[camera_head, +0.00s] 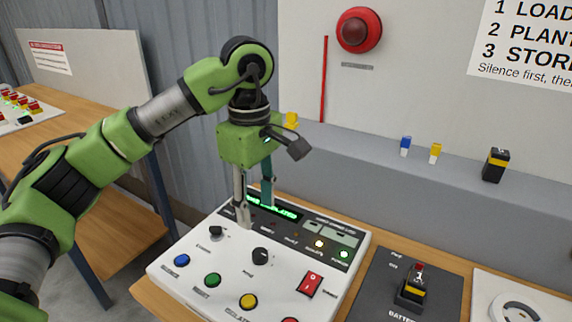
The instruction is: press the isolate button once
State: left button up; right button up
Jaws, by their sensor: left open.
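The white control panel (180,279) lies on the wooden bench, with blue (182,261), green (212,280) and yellow (249,301) buttons in a row along its near side. A red button (290,320) is cut off by the bottom edge. My right gripper is not in view.
Two black knobs (261,256) and a red rocker switch (311,283) stand up from the panel. A dark battery switch box (411,289) is to its right. A grey ledge (350,150) with small blocks runs behind. A red alarm (359,30) is on the wall.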

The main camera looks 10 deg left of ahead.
aim_at(248, 301)
jog(key=k+j, duration=0.35)
jog(key=j, duration=0.15)
jog(key=k+j, duration=0.4)
jog(key=j, duration=0.1)
